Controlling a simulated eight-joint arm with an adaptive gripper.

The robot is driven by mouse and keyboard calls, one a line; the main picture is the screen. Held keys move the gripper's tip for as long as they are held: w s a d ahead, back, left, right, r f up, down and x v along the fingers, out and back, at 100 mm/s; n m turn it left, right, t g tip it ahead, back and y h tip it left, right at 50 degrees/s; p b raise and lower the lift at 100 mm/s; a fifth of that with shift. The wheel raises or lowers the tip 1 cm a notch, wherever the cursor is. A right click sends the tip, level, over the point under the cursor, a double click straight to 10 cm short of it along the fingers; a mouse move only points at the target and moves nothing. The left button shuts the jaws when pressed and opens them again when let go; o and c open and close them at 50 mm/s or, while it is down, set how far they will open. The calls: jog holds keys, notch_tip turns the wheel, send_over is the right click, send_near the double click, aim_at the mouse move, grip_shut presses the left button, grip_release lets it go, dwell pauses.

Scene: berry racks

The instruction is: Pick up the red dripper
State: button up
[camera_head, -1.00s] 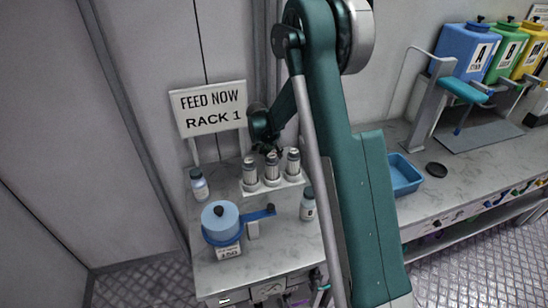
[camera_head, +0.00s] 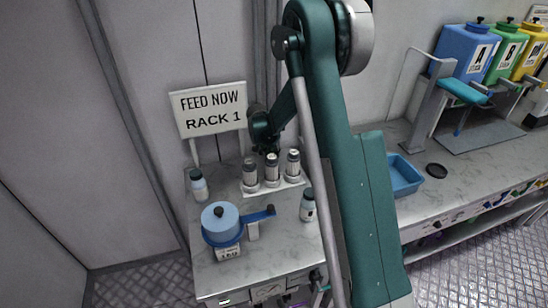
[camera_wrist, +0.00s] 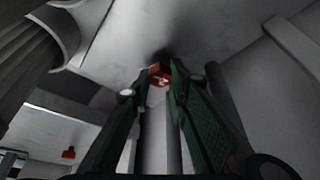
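A small red piece (camera_wrist: 159,71), which looks like the red dripper, shows at the tips of my gripper's fingers in the wrist view. My gripper (camera_wrist: 159,84) has its two dark green fingers on either side of it, with a gap between them. I cannot tell whether they press on the piece or only flank it. In the head view my gripper (camera_head: 268,148) is small and dark, just above and behind the row of grey vials (camera_head: 271,171). The red piece cannot be made out there. A second small red piece (camera_wrist: 69,153) lies lower left in the wrist view.
The rack sign (camera_head: 212,107) stands behind the vials. A blue pot (camera_head: 221,229) and two blue-capped bottles, one left (camera_head: 199,187) and one right (camera_head: 307,207), stand on the bench. A blue tray (camera_head: 403,177) and coloured tanks (camera_head: 467,50) are to the right.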

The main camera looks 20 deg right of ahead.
jog(key=shift+c, duration=0.2)
notch_tip(320, 180, up, 10)
jog(key=p, duration=0.1)
dwell(0.5)
